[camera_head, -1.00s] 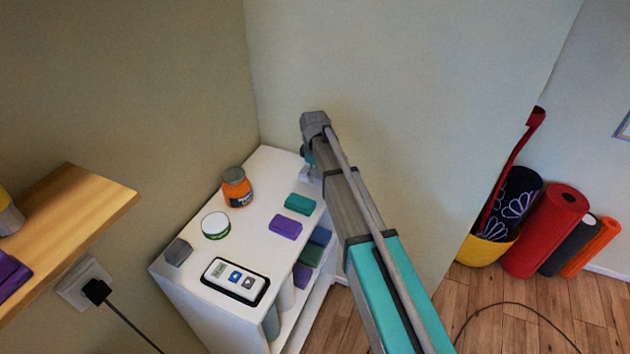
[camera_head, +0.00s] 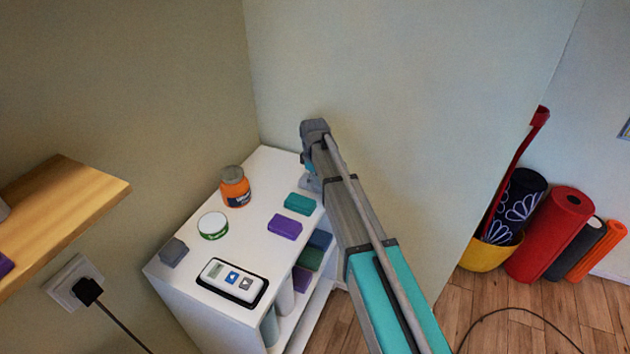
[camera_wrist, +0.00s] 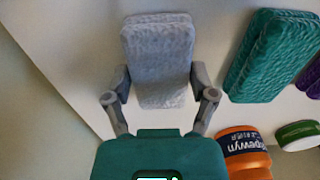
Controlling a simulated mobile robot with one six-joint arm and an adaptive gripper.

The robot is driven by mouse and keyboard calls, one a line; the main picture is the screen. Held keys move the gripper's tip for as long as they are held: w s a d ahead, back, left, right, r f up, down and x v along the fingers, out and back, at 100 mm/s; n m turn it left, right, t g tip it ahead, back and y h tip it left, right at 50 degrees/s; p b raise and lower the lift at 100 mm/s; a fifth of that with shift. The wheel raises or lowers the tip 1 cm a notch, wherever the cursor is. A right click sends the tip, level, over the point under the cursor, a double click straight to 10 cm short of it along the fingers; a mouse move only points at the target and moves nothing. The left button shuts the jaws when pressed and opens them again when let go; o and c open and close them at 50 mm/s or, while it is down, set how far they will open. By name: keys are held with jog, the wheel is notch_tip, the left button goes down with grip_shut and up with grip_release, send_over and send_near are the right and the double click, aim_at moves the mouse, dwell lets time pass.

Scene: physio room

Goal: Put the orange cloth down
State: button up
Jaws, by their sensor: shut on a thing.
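No orange cloth shows in either view. My gripper (camera_wrist: 160,88) is shut on a folded grey cloth (camera_wrist: 158,45), with one finger at each side of it. In the head view the grey cloth (camera_head: 309,184) shows partly beside my arm, at the back right edge of the white cabinet top (camera_head: 262,262). My fingers are mostly hidden there by the arm. I cannot tell whether the cloth touches the top. A folded teal cloth (camera_head: 299,203) lies near it, to the right of it in the wrist view (camera_wrist: 272,55).
The cabinet top also holds a purple cloth (camera_head: 284,227), an orange jar (camera_head: 235,187), a white-lidded green tub (camera_head: 213,226), a white device (camera_head: 232,281) and a dark grey block (camera_head: 174,252). Walls stand close behind. A wooden shelf (camera_head: 75,200) juts out at left.

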aim_at(314, 180)
jog(key=shift+f, duration=0.2)
jog(key=o, duration=0.9)
jog(key=shift+r, duration=0.1)
jog(key=shift+r, duration=0.15)
notch_tip(314, 180, up, 12)
jog(key=p, duration=1.2)
dwell(0.3)
jog(key=s+d+m, duration=0.4)
jog(key=s+d, duration=0.3)
jog(key=s, duration=0.1)
jog(key=s+d+m, duration=0.5)
jog(key=s+d, duration=0.3)
jog(key=s, duration=0.1)
jog(key=s+d+m, duration=0.5)
jog(key=s+d, duration=0.3)
jog(key=shift+s, duration=0.4)
